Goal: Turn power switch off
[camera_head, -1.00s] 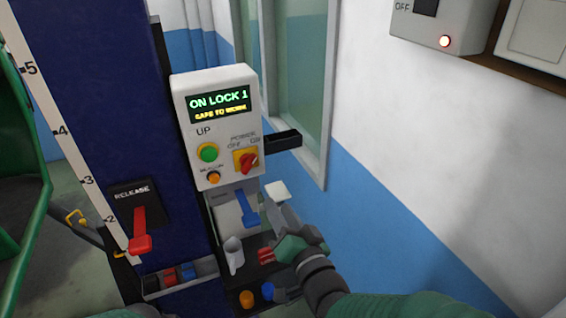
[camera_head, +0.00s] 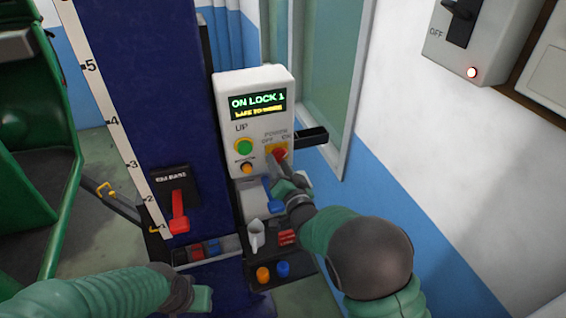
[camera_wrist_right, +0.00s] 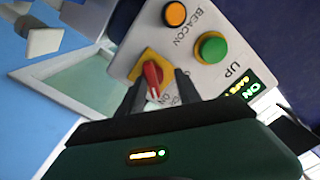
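The power switch (camera_head: 277,151) is a red rotary knob on a yellow plate, low on the right of the white control box (camera_head: 228,88). In the right wrist view the red knob (camera_wrist_right: 152,74) shows between the two dark fingers of my right gripper (camera_wrist_right: 158,82). The fingers are apart, one on each side of the knob; I cannot tell whether they touch it. In the head view my right gripper (camera_head: 290,172) is just below the switch and partly covers it. My left gripper (camera_head: 198,296) is low at the left, away from the box; its fingers cannot be made out.
The box has a lit display (camera_head: 257,103), a green UP button (camera_head: 244,147) and an orange beacon button (camera_head: 246,168). A black bar (camera_head: 312,136) juts out to its right. A blue lever (camera_head: 271,192) sits below, and a red release lever (camera_head: 179,211) at left.

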